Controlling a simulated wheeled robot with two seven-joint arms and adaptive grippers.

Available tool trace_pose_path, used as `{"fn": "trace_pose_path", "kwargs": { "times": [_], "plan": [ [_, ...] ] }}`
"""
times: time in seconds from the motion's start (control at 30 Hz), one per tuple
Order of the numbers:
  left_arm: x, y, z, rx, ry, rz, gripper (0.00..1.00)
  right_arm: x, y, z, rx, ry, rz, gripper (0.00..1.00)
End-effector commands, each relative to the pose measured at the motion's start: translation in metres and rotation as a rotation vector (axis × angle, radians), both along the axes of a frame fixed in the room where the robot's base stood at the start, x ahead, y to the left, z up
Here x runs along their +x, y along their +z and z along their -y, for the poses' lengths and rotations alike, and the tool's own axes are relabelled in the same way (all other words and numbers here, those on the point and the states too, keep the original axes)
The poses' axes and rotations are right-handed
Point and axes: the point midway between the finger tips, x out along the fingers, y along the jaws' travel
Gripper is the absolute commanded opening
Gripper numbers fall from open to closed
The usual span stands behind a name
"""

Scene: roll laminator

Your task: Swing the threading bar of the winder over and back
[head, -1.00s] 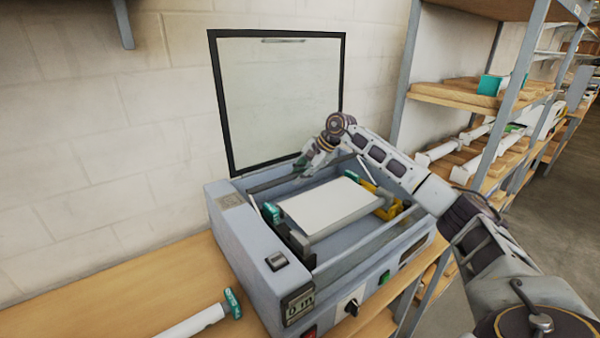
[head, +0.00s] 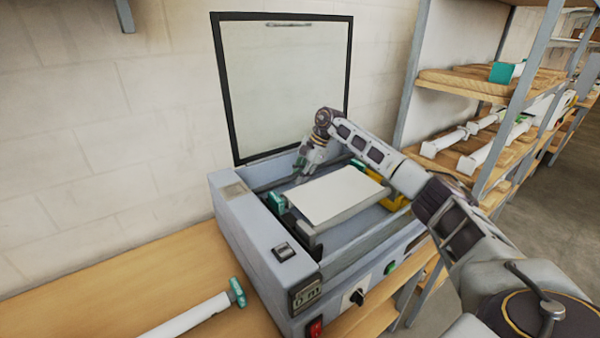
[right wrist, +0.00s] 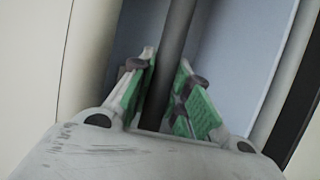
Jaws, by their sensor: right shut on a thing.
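The winder (head: 262,232) is a grey box machine on the wooden bench, with its framed clear lid (head: 283,90) standing open at the back. My right gripper (head: 306,174) reaches into the rear of the open well. It is shut on the dark threading bar, which runs between its green-padded fingers in the right wrist view (right wrist: 175,50). Part of the bar also shows left of the gripper in the head view. A white flat-topped piece (head: 335,196) lies across the well in front of the gripper, with teal parts (head: 277,204) at its left. My left gripper is out of view.
A white roll with a teal end (head: 205,312) lies on the bench (head: 120,300) at the front left. A shelf rack (head: 480,78) with several white rolls stands close on the right. The wall is behind the lid.

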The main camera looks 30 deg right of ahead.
Motion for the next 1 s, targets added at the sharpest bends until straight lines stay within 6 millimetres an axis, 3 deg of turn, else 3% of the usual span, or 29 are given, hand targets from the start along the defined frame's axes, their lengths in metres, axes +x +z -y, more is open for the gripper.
{"fn": "trace_pose_path", "kwargs": {
  "times": [0.43, 1.0],
  "plan": [
    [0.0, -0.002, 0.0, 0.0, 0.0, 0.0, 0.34, 0.001, -0.019, 0.0, -0.001, 0.001, -0.007, 0.0],
    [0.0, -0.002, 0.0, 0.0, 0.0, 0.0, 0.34, 0.0, -0.023, 0.0, -0.001, 0.002, -0.009, 0.0]
  ]
}}
